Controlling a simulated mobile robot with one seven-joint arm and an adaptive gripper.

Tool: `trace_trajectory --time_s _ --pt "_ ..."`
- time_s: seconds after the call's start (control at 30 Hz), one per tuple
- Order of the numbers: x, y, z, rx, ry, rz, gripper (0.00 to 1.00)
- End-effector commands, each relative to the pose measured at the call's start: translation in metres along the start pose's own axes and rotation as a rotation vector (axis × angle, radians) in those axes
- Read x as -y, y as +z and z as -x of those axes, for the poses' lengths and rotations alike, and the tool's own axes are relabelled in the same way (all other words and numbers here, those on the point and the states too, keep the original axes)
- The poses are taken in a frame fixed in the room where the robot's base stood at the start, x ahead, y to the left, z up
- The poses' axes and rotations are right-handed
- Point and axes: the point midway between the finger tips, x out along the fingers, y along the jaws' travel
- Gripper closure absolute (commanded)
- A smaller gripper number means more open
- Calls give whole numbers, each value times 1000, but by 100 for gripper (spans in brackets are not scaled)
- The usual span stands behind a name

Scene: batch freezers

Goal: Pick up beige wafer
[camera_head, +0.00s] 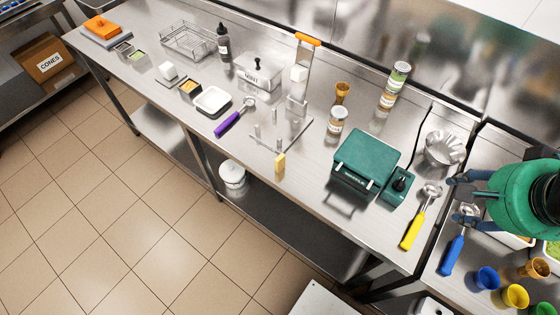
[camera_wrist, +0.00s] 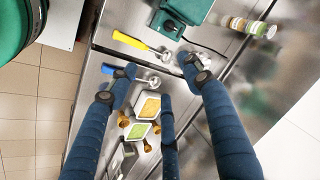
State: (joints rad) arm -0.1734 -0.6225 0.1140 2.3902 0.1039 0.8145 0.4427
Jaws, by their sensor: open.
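I cannot tell for sure which item is the beige wafer. The likeliest are tan, cup-shaped wafers: one tan wafer cup (camera_head: 342,91) stands on the main counter in the head view, and another tan cup (camera_head: 538,268) lies at the lower right. The wrist view shows small tan cups (camera_wrist: 123,119) beside food tubs. My gripper (camera_head: 459,198) is open and empty above the right part of the counter. Its dark blue fingers (camera_wrist: 155,72) are spread in the wrist view. My gripper is apart from all these cups.
A green case (camera_head: 366,158), a yellow-handled scoop (camera_head: 412,231) and a blue-handled scoop (camera_head: 452,255) lie near my gripper. Blue (camera_head: 487,278) and yellow (camera_head: 515,296) cups stand at the lower right.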

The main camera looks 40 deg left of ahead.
Motion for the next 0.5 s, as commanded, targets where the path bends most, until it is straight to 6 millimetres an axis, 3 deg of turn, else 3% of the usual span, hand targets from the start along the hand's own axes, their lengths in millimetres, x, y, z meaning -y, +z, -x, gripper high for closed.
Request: trace_trajectory --time_s 0.23,0.5 --pt "86 8 -44 122 -53 -317 50" --pt "175 45 -95 260 -34 -682 50"
